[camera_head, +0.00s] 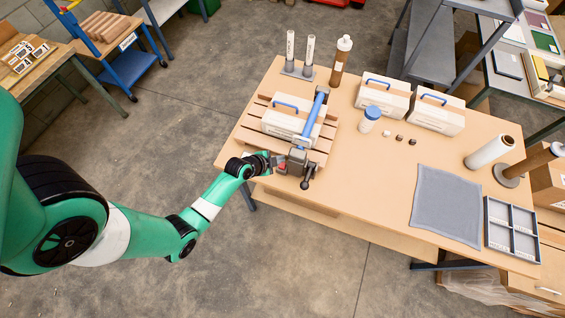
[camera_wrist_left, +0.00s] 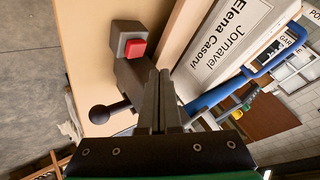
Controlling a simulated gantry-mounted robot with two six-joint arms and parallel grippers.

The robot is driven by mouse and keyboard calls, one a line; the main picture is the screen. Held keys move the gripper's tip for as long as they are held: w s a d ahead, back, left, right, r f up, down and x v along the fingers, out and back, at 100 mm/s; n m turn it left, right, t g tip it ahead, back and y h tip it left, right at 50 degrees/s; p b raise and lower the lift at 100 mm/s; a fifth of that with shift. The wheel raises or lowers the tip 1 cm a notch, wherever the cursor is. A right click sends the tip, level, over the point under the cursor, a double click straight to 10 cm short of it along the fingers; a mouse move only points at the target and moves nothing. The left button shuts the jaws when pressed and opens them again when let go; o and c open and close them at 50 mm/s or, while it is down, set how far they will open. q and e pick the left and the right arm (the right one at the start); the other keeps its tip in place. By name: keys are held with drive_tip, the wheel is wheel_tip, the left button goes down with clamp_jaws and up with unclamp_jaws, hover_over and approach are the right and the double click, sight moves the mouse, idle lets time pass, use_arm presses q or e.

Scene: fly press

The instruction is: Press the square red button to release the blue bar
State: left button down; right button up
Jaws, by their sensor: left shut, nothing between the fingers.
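The square red button (camera_wrist_left: 136,48) sits on a grey block of the fly press, left of my fingertips in the left wrist view. In the head view the red button (camera_head: 283,168) is a small patch beside my left gripper (camera_head: 274,162). My left gripper (camera_wrist_left: 163,78) is shut and empty, close to the press; I cannot tell whether it touches it. The blue bar (camera_head: 315,111) runs across a white box on the slatted pallet; it also shows in the left wrist view (camera_wrist_left: 240,85). A dark ball-ended lever (camera_head: 305,183) sticks out at the front. My right gripper is out of view.
A white box with a blue handle (camera_head: 285,120) stands on the wooden pallet (camera_head: 322,143). Behind are a brown bottle (camera_head: 341,60) and two more white boxes. A grey cloth (camera_head: 447,207) and a divided tray (camera_head: 512,230) lie right. The table's middle front is clear.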

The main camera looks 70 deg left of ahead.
use_arm(q)
drive_tip(key=shift+r+p, duration=1)
drive_tip(key=shift+r, duration=0.45)
drive_tip(key=shift+f, duration=0.1)
